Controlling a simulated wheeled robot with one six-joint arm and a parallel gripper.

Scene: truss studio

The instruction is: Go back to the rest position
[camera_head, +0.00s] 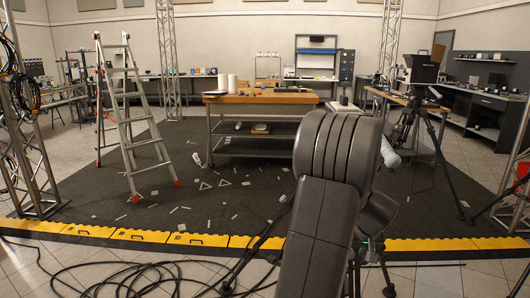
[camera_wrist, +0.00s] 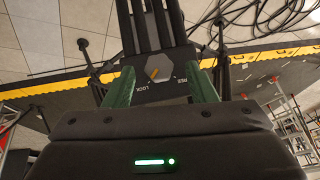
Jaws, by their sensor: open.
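My gripper (camera_wrist: 160,88) shows in the wrist view with its two green fingers apart. Between and beyond them is a dark stand part with a grey knob (camera_wrist: 158,74) and the words LOCK and FREE. I cannot tell whether the fingers touch it. No thing is seen clamped between the fingers. In the head view my dark grey arm fills the front right of centre and hides my gripper.
Dark stand legs (camera_head: 237,270) and loose black cables (camera_head: 120,275) lie close ahead. A yellow-edged ramp (camera_head: 140,235) crosses the floor. Beyond stand a ladder (camera_head: 130,120), a wooden-topped workbench (camera_head: 260,98) and a camera on a tripod (camera_head: 422,68).

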